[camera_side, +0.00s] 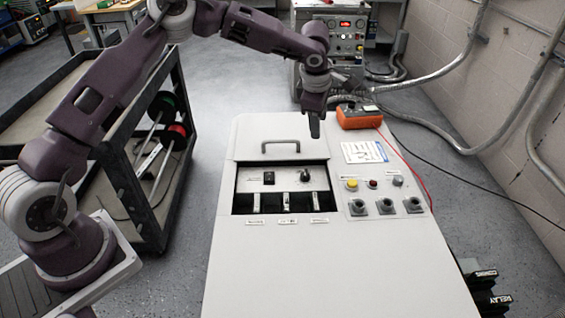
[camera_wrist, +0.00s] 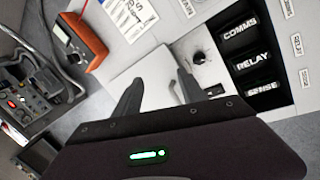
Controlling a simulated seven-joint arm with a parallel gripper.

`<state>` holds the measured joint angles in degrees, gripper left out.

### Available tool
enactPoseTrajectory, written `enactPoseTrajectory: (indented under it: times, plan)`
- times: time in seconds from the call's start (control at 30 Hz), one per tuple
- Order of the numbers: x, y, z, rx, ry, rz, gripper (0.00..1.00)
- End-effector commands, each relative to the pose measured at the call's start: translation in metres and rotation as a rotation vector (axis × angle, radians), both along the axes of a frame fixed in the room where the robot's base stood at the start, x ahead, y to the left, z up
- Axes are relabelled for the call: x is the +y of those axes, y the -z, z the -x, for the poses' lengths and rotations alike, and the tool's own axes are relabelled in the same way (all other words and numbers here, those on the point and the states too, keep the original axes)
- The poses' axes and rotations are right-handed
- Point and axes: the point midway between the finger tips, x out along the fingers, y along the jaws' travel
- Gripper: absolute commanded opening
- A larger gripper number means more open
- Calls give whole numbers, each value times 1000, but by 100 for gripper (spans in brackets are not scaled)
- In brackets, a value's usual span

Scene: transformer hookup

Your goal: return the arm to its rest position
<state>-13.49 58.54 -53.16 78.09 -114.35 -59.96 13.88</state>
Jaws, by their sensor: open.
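My arm reaches from the lower left of the side view, up and over to the grey cabinet (camera_side: 300,275). My gripper (camera_side: 316,130) points down above the cabinet's back part, near the right end of the lid handle (camera_side: 281,145). It is open. In the wrist view the two dark fingers of my gripper (camera_wrist: 160,78) stand apart with nothing between them. The pale lid (camera_wrist: 150,67) lies behind them. The recess below the lid shows a black knob (camera_wrist: 198,57) and dark slots lettered COMMS (camera_wrist: 240,35), RELAY (camera_wrist: 252,60) and SENSE (camera_wrist: 262,86).
An orange meter (camera_side: 360,117) with a red lead sits at the cabinet's back right corner. Buttons (camera_side: 352,185) and dark sockets (camera_side: 387,206) are at its right. A dark cart (camera_side: 115,180) with cable reels stands left. Blocks lettered COMMS and RELAY (camera_side: 490,300) are at lower right.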

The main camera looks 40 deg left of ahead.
Motion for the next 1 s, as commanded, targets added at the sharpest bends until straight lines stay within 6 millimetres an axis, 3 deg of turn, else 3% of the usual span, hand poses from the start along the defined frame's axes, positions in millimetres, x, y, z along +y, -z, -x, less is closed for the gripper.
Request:
enactPoseTrajectory:
  times: [0.03,0.1,0.17,0.2,0.27,0.3,0.37,0.47,0.5,0.6,0.7,0.83,0.9,1.0]
  plan:
    - [-3,-45,-20,-152,83,-62,48]
    - [-15,-112,-39,-363,231,-150,48]
    - [-33,-168,-43,-520,379,-225,48]
    - [-49,-205,-38,-614,489,-276,48]
    - [-75,-254,-17,-732,676,-357,48]
    - [-93,-281,6,-789,816,-417,48]
    - [-116,-307,54,-830,1043,-507,48]
    - [-125,-305,150,-753,1383,-636,48]
    - [-118,-293,188,-686,1488,-668,48]
    - [-85,-255,273,-486,1671,-715,48]
    - [-47,-218,342,-295,1768,-720,48]
    - [-10,-184,401,-124,1820,-703,48]
    - [0,-174,418,-73,1830,-694,48]
    - [6,-169,427,-43,1836,-687,48]
